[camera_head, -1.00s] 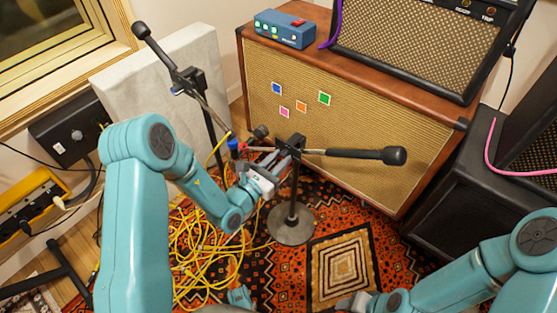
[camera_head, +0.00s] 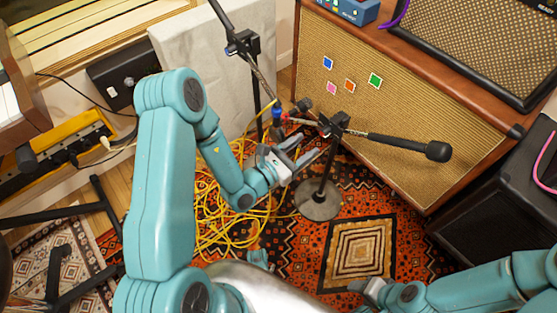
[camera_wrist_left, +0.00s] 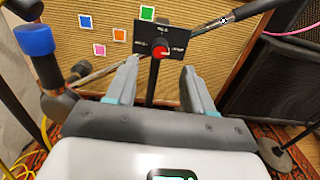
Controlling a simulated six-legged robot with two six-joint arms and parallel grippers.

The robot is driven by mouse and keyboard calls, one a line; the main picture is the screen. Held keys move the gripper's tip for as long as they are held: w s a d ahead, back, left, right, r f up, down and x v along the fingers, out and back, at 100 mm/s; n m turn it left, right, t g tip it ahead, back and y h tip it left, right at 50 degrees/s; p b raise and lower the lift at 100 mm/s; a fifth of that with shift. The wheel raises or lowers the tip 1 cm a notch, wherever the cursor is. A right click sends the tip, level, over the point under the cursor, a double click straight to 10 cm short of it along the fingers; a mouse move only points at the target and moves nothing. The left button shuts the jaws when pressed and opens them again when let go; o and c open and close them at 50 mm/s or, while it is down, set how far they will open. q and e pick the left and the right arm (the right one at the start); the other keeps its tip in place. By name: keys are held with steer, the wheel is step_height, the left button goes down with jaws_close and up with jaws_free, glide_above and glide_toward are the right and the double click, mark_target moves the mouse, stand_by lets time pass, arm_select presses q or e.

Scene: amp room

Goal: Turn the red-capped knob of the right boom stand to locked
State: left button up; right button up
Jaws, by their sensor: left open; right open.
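The right boom stand (camera_head: 320,199) stands on the rug on a round base, its boom pointing right. In the left wrist view its red-capped knob (camera_wrist_left: 160,51) sits at the centre of a black plate (camera_wrist_left: 147,37) with small white markings, too small to read surely. The knob's exact setting is unclear. My left gripper (camera_head: 311,147) is open and empty, just short of the stand's clutch. In its wrist view the fingers (camera_wrist_left: 160,84) lie left and right below the knob, not closed on it. My right gripper (camera_head: 365,288) is low at the bottom right, away from the stand, and open.
A blue-capped knob (camera_wrist_left: 35,41) on the other boom stand (camera_head: 242,43) is near my left gripper's left side. A large speaker cabinet (camera_head: 440,150) is behind. Yellow cable (camera_head: 225,225) lies coiled on the rug. Rug space (camera_head: 345,255) before the stand is clear.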

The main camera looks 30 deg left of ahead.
arm_select(q)
steer(key=p+v, duration=0.1)
steer(key=v, duration=0.9)
